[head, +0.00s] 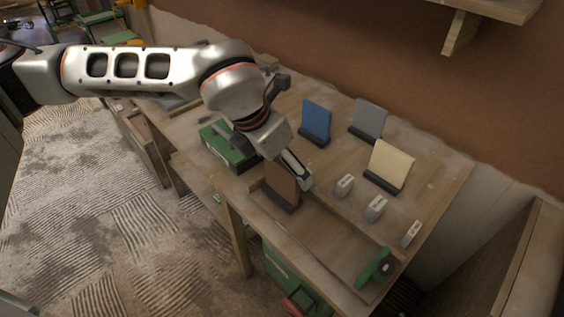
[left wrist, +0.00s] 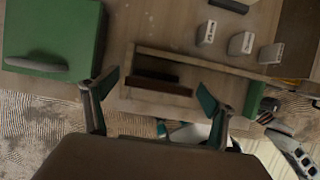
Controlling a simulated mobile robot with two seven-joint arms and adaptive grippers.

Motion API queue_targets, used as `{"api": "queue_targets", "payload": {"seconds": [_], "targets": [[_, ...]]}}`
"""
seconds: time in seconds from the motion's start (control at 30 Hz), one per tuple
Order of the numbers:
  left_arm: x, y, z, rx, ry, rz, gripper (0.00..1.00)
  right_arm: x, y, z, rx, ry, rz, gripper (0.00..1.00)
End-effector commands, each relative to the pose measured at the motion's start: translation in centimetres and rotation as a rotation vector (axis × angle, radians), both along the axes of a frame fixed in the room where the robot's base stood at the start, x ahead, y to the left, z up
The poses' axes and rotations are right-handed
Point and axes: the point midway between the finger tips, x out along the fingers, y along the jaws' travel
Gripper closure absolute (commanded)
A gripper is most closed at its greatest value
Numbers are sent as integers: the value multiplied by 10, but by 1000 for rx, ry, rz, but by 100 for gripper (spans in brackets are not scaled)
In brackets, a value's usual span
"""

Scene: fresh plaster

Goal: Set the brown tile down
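The brown tile (head: 282,183) stands in a dark slotted holder (head: 282,202) near the front of the wooden bench, leaning back slightly. In the left wrist view the tile and holder show from above as dark brown bars (left wrist: 157,84). My left gripper (head: 300,174) reaches down close above the tile and covers part of it in the head view. In the left wrist view its two fingers (left wrist: 158,98) are wide apart, with nothing gripped between them. Whether a finger still touches the tile cannot be told. My right gripper does not show in the head view.
Blue (head: 316,119), grey (head: 368,118) and cream (head: 390,163) tiles stand in holders behind. Small pale blocks (head: 344,186) sit to the right. A green box (head: 226,143) is close on the left.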

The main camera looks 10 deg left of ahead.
Motion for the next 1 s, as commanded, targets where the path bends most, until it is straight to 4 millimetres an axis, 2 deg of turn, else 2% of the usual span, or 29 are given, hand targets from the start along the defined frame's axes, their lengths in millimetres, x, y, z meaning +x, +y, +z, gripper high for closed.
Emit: {"api": "queue_targets", "payload": {"seconds": [0.37, 0.47, 0.8, 1.0], "targets": [[0, 0, 6, -1, -3, -1, 16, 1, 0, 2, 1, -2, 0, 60], [-4, 3, 18, -1, -5, -1, 16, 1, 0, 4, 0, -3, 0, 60], [-25, 17, 81, -2, -7, 0, 16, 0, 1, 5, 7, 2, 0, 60], [-35, 23, 106, 0, -3, -1, 16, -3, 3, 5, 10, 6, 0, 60]]}}
